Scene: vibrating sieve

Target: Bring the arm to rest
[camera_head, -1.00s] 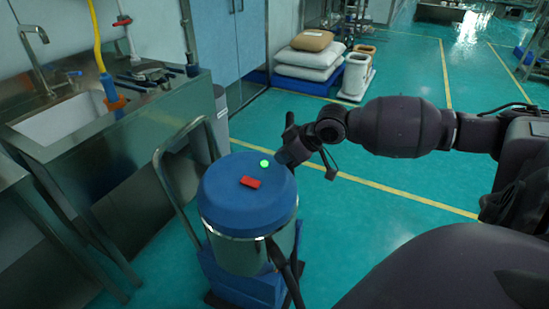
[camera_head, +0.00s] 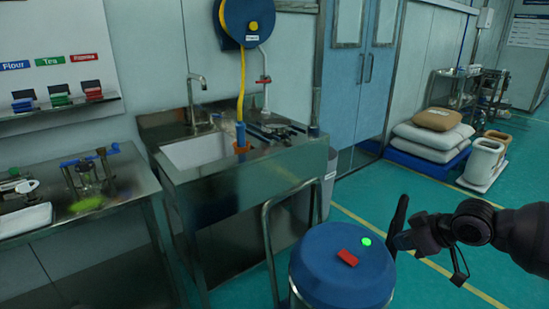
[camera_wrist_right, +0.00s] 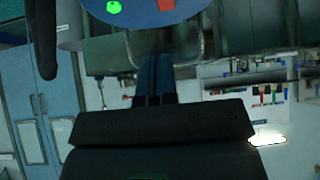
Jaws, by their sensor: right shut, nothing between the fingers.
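The vibrating sieve (camera_head: 325,272) is a drum with a blue lid, low right of centre in the head view. A red button (camera_head: 347,258) and a lit green button (camera_head: 367,241) sit on its lid. My right arm comes in from the right edge. Its gripper (camera_head: 401,240) is just right of the green button, close to the lid's edge; I cannot tell whether it touches. In the right wrist view the gripper (camera_wrist_right: 154,75) has its fingers together, with nothing between them. The lid (camera_wrist_right: 140,14) shows at the top there. My left gripper is out of view.
A dark upright handle (camera_head: 398,213) stands beside my right gripper. A metal rail (camera_head: 268,250) is left of the drum. A sink counter (camera_head: 255,180) and side table (camera_head: 130,195) stand at left. Sacks (camera_head: 430,140) and bins (camera_head: 485,158) are at the back right, with open green floor before them.

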